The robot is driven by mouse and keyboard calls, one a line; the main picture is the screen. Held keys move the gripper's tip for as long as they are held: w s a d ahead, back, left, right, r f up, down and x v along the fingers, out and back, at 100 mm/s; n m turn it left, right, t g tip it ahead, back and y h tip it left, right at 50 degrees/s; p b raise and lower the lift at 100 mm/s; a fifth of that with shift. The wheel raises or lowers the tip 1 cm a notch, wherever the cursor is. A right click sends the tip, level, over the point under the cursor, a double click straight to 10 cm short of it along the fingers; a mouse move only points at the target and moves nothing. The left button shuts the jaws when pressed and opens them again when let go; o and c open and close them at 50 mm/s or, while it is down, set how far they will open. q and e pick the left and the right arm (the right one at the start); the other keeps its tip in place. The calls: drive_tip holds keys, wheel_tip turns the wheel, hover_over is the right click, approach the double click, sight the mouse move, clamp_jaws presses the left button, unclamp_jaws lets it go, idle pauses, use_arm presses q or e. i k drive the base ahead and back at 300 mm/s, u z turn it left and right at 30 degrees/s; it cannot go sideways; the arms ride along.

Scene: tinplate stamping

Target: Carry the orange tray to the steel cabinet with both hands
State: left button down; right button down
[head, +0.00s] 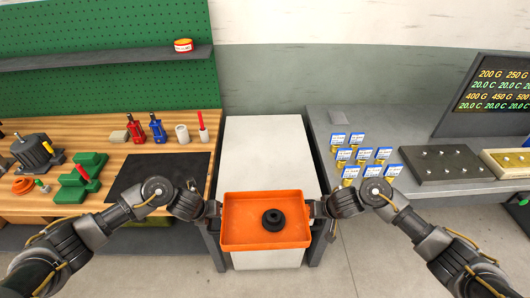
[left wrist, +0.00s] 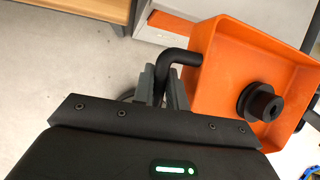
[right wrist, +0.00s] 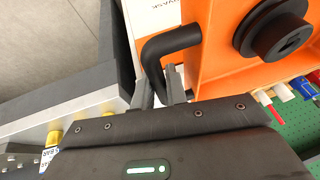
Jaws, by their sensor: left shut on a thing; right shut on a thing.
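The orange tray (head: 240,238) is in the middle of the head view, with a black ringed part (head: 273,220) lying in it. My left gripper (head: 213,208) is at the tray's left side; in the left wrist view its fingers (left wrist: 163,88) are shut on a black bent handle (left wrist: 182,57). My right gripper (head: 316,208) is at the right side; in the right wrist view its fingers (right wrist: 162,88) are shut on the other black handle (right wrist: 165,42). The tray looks about level, in front of a pale-topped cabinet (head: 265,150) between the two benches.
The wooden bench (head: 200,135) on the left holds a motor (head: 35,152), green blocks and a dark mat (head: 160,175). The grey bench (head: 330,128) on the right holds several labelled weights and a dark plate (head: 440,163). The pale cabinet top is clear.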

sight(267, 163)
drive_tip(key=i, duration=1.1)
